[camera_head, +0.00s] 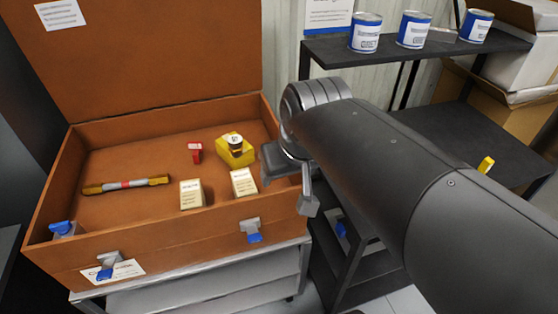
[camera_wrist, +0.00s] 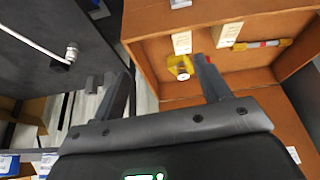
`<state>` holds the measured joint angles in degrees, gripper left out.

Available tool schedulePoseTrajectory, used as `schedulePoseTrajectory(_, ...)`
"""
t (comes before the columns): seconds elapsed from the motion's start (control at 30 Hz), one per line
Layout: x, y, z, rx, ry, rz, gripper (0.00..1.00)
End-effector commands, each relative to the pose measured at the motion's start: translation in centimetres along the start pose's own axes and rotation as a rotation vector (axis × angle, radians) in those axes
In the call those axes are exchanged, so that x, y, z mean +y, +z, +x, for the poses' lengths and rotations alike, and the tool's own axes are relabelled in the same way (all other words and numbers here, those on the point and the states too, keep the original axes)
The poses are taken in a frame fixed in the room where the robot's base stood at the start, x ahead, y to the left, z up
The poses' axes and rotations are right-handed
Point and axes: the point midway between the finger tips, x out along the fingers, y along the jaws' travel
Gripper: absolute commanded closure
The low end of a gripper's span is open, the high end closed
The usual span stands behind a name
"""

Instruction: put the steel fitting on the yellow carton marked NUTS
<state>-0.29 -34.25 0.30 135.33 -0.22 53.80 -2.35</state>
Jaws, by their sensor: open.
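A yellow carton (camera_head: 240,158) lies in the open brown case, toward its right side; its marking is too small to read. A small round piece with a dark side and pale top, which looks like the steel fitting (camera_head: 235,143), appears to rest on it. In the wrist view the yellow carton (camera_wrist: 175,62) and the round piece (camera_wrist: 183,67) show between the fingers, nearer the right one. My gripper (camera_head: 289,181) is open and empty, over the case's right edge, to the right of the carton and apart from it. My gripper (camera_wrist: 166,72) also shows in the wrist view.
The case (camera_head: 140,239) also holds two cream boxes (camera_head: 191,194) (camera_head: 244,182), a red piece (camera_head: 195,152) and a yellow rod (camera_head: 125,185). Its lid stands open behind. A dark shelf unit (camera_head: 470,138) with several blue-white cans (camera_head: 366,32) is at right.

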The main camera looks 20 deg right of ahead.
Motion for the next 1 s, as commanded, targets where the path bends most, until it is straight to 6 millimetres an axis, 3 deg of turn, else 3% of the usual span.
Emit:
schedulePoseTrajectory(0.1,0.0,2.9,0.0,0.031,0.001,0.03,0.31)
schedulePoseTrajectory(0.3,0.0,4.9,0.4,0.053,0.0,0.053,0.31)
schedulePoseTrajectory(1.0,0.0,5.0,0.4,0.053,0.0,0.053,0.31)
